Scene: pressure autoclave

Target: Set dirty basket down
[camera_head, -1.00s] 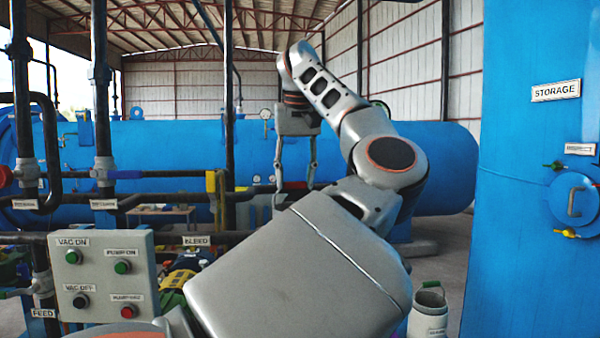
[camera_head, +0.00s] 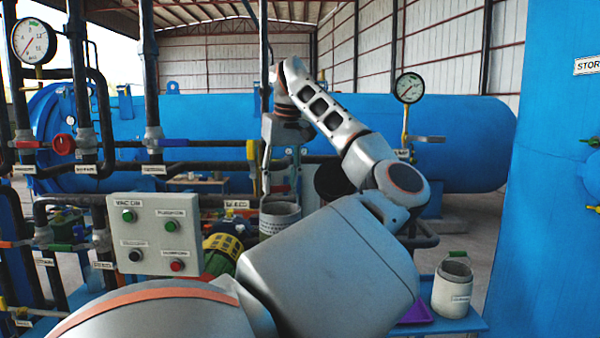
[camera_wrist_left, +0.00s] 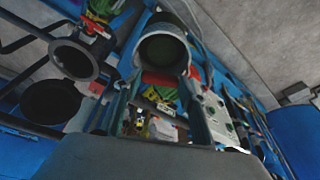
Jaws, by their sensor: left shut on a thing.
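My left gripper (camera_head: 281,188) is shut on a light grey round basket (camera_head: 280,219), which hangs upright below the fingers. A red bar, apparently its handle, shows between the fingertips. In the left wrist view the basket (camera_wrist_left: 163,48) shows its open rim beyond the two fingers of the gripper (camera_wrist_left: 161,80). The basket's underside is hidden behind my arm in the head view, so I cannot tell whether it touches anything. My right gripper is not in view.
A second basket (camera_head: 452,288) with a green handle stands on a blue shelf (camera_head: 474,324) at right, near a purple tray (camera_head: 416,313). A dark open vessel (camera_head: 331,178) is right of the held basket. A control box (camera_head: 155,235) and pipes stand left.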

